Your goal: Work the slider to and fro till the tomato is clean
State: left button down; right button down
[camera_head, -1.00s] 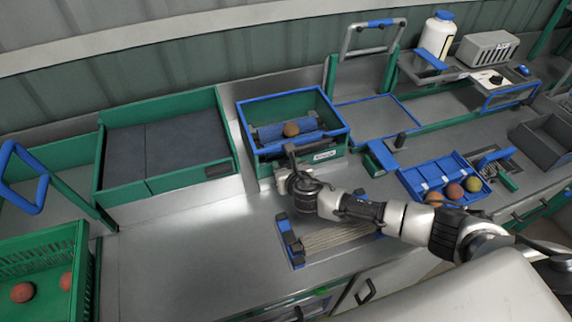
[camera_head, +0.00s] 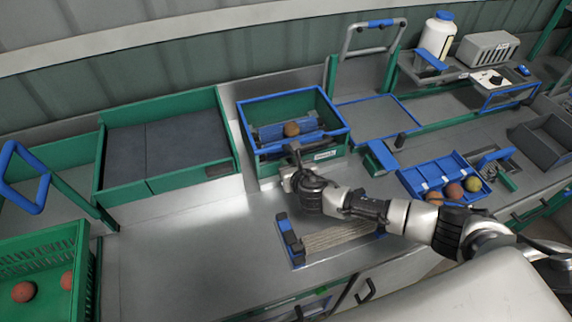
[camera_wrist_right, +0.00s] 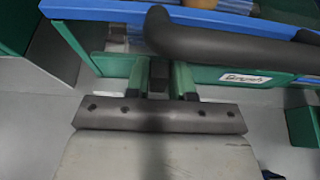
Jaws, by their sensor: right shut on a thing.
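The brush box (camera_head: 345,142) is a green box with a blue rim and a label on its front. A brownish-orange tomato (camera_head: 291,129) lies inside it among blue-grey brush parts. How clean it is cannot be told at this size. The slider's dark handle (camera_head: 294,151) stands at the box's front; it shows as a thick curved bar in the right wrist view (camera_wrist_right: 225,46). My right gripper (camera_head: 290,172) is at the front of the box, shut on the slider handle. Its green fingers (camera_wrist_right: 158,75) flank a dark piece. My left gripper is not in view.
A blue tray (camera_head: 412,180) with several tomatoes stands to the right. A green crate (camera_head: 40,238) with tomatoes is at the lower left. A green-walled bin (camera_head: 190,180) with a dark floor is left of the box.

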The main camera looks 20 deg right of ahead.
aim_at(328, 148)
jog(key=d, duration=1.3)
jog(key=shift+w+d, duration=0.15)
jog(key=shift+w, duration=0.1)
jog(key=c, duration=1)
grip_release()
jog(key=shift+o, duration=0.2)
jog(key=b+v, duration=0.1)
jog(key=v, duration=0.9)
jog(key=shift+s+r, duration=0.25)
jog(key=shift+s, duration=0.1)
